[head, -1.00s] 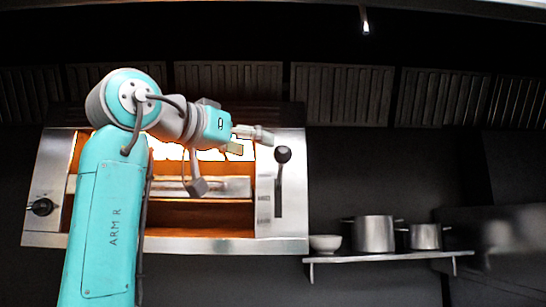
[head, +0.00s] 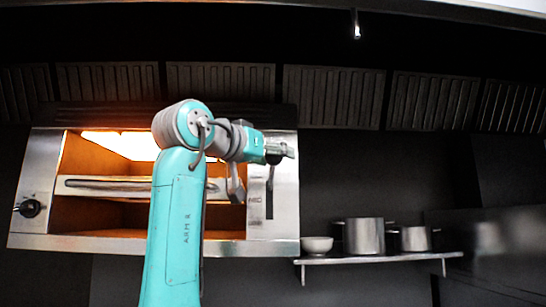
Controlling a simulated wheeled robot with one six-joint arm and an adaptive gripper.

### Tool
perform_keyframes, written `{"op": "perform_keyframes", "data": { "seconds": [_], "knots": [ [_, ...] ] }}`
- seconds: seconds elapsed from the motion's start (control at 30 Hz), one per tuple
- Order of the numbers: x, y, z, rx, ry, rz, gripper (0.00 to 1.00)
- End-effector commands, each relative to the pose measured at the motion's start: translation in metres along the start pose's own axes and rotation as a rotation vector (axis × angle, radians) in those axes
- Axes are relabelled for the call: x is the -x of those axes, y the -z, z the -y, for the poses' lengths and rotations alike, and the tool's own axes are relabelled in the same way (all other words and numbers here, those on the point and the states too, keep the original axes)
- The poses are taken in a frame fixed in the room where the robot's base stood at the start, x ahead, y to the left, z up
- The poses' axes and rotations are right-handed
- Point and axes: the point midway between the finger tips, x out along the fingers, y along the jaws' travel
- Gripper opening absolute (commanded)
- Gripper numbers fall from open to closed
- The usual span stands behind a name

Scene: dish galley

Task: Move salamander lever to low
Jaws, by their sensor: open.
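The salamander (head: 70,242) is a steel grill unit on the dark wall, with a glowing orange interior. Its right panel carries a dark vertical lever slot (head: 269,200) with small labels to its left, too blurred to read. My gripper (head: 284,151) is open in front of the upper end of the slot, pointing right. I cannot tell whether its fingers are around the knob or touching it.
A black dial (head: 29,208) is on the salamander's left panel. The wall above the shelf is clear.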

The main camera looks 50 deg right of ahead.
Motion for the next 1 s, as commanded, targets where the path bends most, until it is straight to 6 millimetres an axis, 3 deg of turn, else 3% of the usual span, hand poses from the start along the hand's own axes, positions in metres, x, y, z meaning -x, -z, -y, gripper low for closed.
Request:
{"op": "perform_keyframes", "data": {
  "seconds": [0.03, 0.3, 0.67, 1.0],
  "knots": [
    [0.000, 0.000, 0.000, 0.000, 0.000, 0.000, 0.68],
    [0.000, 0.000, -0.001, 0.000, -0.002, 0.000, 0.01],
    [0.001, -0.009, -0.002, -0.017, -0.006, -0.020, 0.00],
    [0.007, -0.057, -0.005, -0.113, -0.015, -0.134, 0.00]
  ]
}}
